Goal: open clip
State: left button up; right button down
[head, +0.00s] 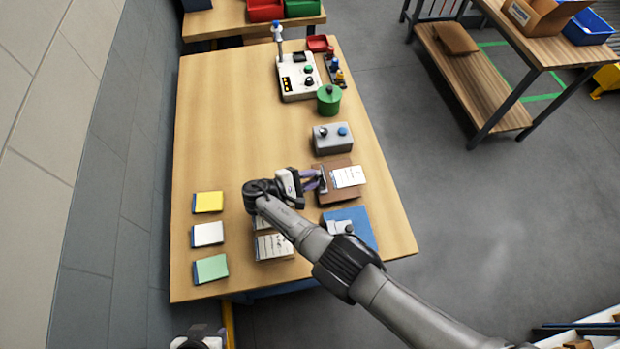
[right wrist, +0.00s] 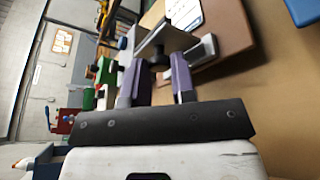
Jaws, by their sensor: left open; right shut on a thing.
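A brown clipboard (head: 335,197) with a white sheet lies on the table, right of middle in the head view. Its metal clip (head: 323,181) is on the left edge of the board. My right gripper (head: 315,178) reaches the clip from the left. In the right wrist view its two purple fingers (right wrist: 158,75) are shut on a dark part of the clip, and the board (right wrist: 232,25) shows at upper right. The fingers hide some of the clip, so I cannot tell how far its jaw stands open. My left gripper (head: 200,341) is open, partly cut off at the bottom edge.
A grey box with knobs (head: 333,143), a green pot (head: 329,103) and a white device (head: 298,85) stand beyond the clipboard. A blue board (head: 362,226) and paper stacks (head: 274,246) lie nearer. Coloured pads (head: 208,202) line the left. The table's centre is clear.

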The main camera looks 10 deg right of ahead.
jog(key=c, duration=1.1)
grip_release()
jog(key=shift+o, duration=0.8)
jog(key=shift+r, duration=0.1)
jog(key=s+d+r+p, duration=0.7)
jog(key=d+r+p, duration=0.2)
jog(key=r, duration=0.1)
jog(key=shift+s+r, duration=0.25)
jog(key=shift+r, duration=0.15)
